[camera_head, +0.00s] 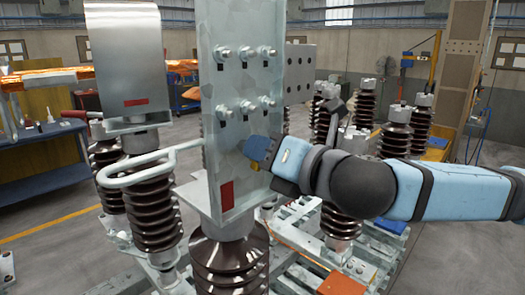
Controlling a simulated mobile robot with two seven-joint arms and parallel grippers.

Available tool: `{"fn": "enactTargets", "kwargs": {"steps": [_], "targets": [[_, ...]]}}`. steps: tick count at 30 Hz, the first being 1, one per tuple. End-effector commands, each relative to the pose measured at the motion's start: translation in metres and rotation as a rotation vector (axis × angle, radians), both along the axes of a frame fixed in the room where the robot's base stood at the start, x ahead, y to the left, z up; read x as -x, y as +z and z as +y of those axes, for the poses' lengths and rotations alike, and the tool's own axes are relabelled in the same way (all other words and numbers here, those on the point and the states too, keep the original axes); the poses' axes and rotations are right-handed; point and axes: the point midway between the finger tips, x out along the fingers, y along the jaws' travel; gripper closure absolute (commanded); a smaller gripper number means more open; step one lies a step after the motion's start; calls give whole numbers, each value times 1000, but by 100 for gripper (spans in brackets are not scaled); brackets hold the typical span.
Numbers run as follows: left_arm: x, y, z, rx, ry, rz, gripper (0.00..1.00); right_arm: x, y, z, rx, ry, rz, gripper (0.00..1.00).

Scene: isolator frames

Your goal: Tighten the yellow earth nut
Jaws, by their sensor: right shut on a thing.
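My right arm comes in from the right, and its gripper (262,152) is at the lower right edge of the tall grey metal plate (228,70). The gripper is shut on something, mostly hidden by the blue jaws. A small yellow piece, which looks like the yellow earth nut (256,167), shows just below the jaw tips, against the plate. How far the jaws cover it cannot be told. The plate stands upright on a brown ribbed insulator (229,262) and carries two rows of bolts (245,52). My left gripper is not in view.
A second upright plate (124,55) on an insulator stands at left, with a bent pale bar (150,168) between the two. Several ribbed insulators (396,135) stand behind my right arm. An orange-red block (341,284) lies low at right. Open floor (55,215) shows at left.

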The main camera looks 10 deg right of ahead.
Motion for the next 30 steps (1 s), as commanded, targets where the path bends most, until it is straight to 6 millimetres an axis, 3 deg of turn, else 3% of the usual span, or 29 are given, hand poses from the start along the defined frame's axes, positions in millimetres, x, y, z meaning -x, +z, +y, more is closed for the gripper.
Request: {"fn": "enactTargets", "kwargs": {"steps": [30], "targets": [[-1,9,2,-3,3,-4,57,-3,-9,-4,-808,0,537,100]]}}
